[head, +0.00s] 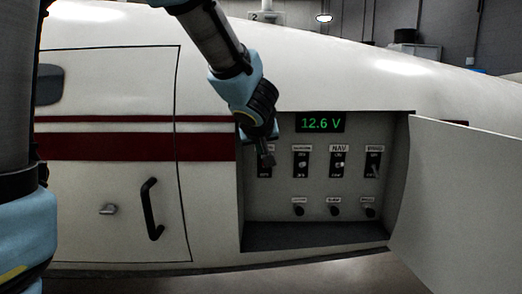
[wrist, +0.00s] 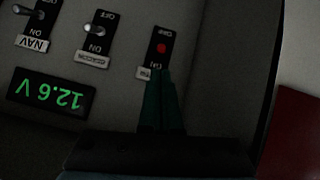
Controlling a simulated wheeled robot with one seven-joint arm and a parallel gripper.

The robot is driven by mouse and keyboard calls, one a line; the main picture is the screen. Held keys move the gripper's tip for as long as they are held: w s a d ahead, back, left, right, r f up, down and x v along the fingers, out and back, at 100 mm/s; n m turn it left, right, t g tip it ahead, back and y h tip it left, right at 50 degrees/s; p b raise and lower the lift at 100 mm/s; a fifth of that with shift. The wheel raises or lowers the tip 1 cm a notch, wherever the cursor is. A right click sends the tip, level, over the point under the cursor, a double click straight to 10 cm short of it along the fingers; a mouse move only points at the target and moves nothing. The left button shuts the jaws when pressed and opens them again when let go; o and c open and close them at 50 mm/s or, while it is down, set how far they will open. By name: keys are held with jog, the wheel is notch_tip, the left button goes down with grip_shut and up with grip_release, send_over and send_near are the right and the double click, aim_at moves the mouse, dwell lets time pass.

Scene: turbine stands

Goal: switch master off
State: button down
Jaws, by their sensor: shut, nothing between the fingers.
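The leftmost switch on the panel sits on a black plate (head: 265,172), mostly behind my gripper (head: 267,158) in the head view. In the wrist view, which is upside down, this switch (wrist: 162,48) shows a red round tip and ON and OFF marks. Its label is partly covered by my fingers, so I cannot read the name. My gripper (wrist: 162,75) is shut and empty, with its fingertips at the ON end of the plate, just short of the red tip. I cannot tell whether they touch the panel.
The green 12.6 V display (head: 320,123) is above the switches. Beacon (head: 301,163), NAV (head: 339,163) and another switch (head: 374,163) stand to the right, with several knobs (head: 334,210) below. The recess has side walls; an open door panel (head: 460,195) juts out at right.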

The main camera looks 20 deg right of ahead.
jog(key=shift+b+x, duration=0.55)
jog(key=shift+x, duration=1.65)
jog(key=shift+d+f+b, duration=0.1)
jog(key=shift+f+b, duration=0.05)
jog(key=shift+b, duration=0.2)
jog(key=shift+s+f+t+b, duration=0.15)
jog(key=shift+t+b, duration=0.15)
jog(key=shift+b, duration=0.5)
